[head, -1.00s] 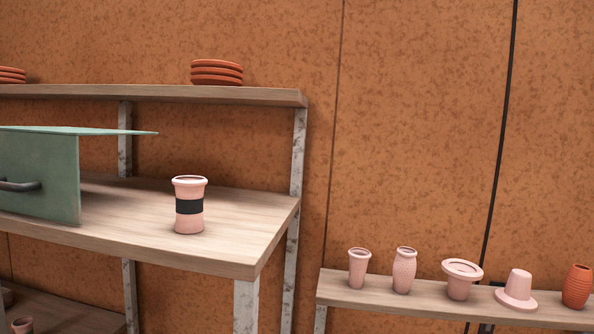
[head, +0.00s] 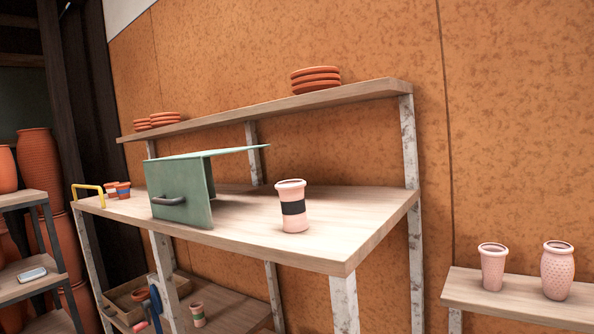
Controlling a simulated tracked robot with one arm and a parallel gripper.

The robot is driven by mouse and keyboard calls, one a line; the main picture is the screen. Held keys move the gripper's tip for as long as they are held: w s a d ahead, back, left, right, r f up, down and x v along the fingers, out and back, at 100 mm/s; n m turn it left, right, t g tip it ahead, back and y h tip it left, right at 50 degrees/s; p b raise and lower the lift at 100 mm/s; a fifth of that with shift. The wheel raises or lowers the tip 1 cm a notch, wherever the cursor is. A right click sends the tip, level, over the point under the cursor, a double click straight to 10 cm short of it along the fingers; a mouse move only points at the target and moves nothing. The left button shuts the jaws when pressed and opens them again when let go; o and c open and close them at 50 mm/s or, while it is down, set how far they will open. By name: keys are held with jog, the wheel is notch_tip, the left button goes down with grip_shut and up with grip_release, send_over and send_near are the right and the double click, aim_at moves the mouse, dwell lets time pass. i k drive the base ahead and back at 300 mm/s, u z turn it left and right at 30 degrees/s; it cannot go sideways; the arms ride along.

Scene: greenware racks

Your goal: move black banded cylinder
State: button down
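The black banded cylinder (head: 294,207) is a pale pink clay pot with a flared rim and a black band around its middle. It stands upright on the wooden worktop (head: 345,235), right of a green box-like cover with a handle (head: 180,190). A gap separates the pot from the green cover. My gripper does not show in the head view.
A shelf (head: 370,91) above the worktop bears stacked orange saucers (head: 316,79). A lower shelf (head: 520,296) at right holds pink pots (head: 557,270). A yellow handle (head: 88,188) and small banded pots (head: 123,190) stand at the worktop's far left end. A dark rack (head: 32,270) is at far left.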

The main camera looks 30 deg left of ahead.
aim_at(291, 192)
jog(key=z, duration=0.1)
jog(key=i, duration=1)
jog(key=u, duration=0.1)
